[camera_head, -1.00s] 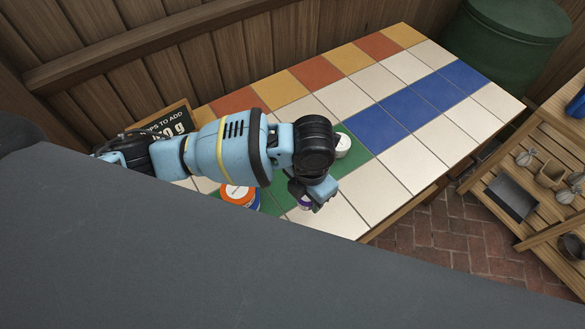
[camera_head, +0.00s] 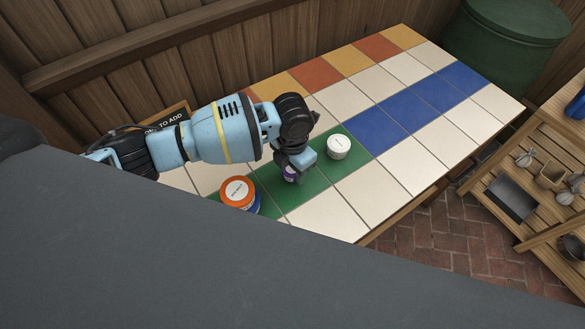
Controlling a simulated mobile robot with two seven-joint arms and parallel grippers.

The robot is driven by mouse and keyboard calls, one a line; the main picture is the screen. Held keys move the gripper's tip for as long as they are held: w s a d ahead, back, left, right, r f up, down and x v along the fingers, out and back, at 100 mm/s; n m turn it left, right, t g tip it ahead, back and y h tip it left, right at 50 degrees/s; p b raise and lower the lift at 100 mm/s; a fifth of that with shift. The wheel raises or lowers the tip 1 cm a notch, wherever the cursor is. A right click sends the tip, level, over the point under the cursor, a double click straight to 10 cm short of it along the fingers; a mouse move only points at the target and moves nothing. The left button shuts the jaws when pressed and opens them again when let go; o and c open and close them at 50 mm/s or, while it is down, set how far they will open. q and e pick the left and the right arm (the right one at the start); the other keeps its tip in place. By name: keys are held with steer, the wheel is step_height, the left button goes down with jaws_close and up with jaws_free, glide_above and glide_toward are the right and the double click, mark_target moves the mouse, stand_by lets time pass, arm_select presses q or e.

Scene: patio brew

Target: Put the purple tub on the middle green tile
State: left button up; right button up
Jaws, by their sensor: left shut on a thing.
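The purple tub (camera_head: 289,175) is mostly hidden under my left gripper (camera_head: 293,166), which is shut on it. The tub is at the middle part of the green tile row (camera_head: 312,182), between two other tubs. I cannot tell whether its base touches the tile. A white-lidded tub (camera_head: 339,147) stands on the right green tile. An orange-lidded tub with a blue body (camera_head: 239,195) stands at the left end of the green row. My right gripper is out of view.
A dark sign (camera_head: 166,125) stands at the back left of the tiled table. Blue tiles (camera_head: 411,107) and cream tiles to the right are clear. A wooden shelf (camera_head: 533,178) with pots stands at the right, a green barrel (camera_head: 507,40) behind.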

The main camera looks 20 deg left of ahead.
arm_select(q)
steer(key=shift+f, duration=0.35)
steer(key=shift+f, duration=0.2)
steer(key=o, duration=1)
steer(key=shift+r, duration=0.15)
step_height(320, 180, up, 12)
steer(key=shift+r+p, duration=0.1)
steer(key=shift+p, duration=0.3)
